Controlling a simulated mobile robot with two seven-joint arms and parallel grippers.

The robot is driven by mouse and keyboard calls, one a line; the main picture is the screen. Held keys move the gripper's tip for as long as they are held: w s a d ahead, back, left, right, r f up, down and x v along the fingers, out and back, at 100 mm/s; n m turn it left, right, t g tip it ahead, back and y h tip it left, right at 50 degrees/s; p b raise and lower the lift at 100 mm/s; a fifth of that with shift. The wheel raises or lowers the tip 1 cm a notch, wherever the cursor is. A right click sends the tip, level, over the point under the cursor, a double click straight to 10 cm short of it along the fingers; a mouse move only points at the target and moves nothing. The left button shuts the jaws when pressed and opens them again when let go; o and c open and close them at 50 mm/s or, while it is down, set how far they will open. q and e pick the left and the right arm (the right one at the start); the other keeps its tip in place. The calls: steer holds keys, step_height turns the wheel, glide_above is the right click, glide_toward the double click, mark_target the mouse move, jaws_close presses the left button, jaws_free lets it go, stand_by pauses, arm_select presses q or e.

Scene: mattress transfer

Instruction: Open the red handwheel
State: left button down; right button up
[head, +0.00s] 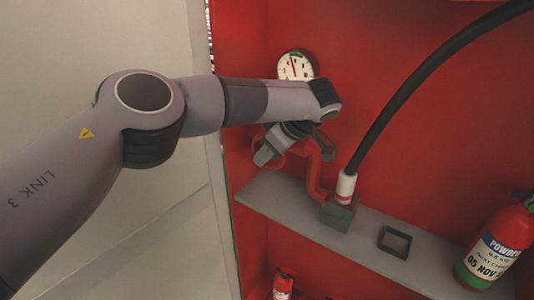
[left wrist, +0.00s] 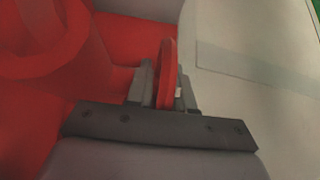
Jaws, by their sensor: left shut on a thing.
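The red handwheel (head: 275,142) is in the upper left of the red cabinet in the head view, largely hidden behind my left gripper. My left gripper (head: 265,156) reaches it from the left, its wrist bent down over it. In the left wrist view, the fingers of my left gripper (left wrist: 163,88) are shut on a thin red rim (left wrist: 167,70) of the handwheel, seen nearly edge-on between them. A red pipe (head: 315,178) runs down from near the handwheel. My right gripper is not in view.
A gauge (head: 297,66) is just above my wrist. A black hose (head: 405,90) rises from a coupling (head: 345,188) close to the right. A grey shelf (head: 290,210) below holds a square black frame (head: 395,242) and an extinguisher (head: 492,250). A pale wall lies left.

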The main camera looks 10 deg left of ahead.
arm_select(q)
steer(key=shift+r, duration=0.1)
steer(key=c, duration=1.1)
jaws_free()
steer(key=b+v, duration=0.1)
steer(key=v, duration=0.6)
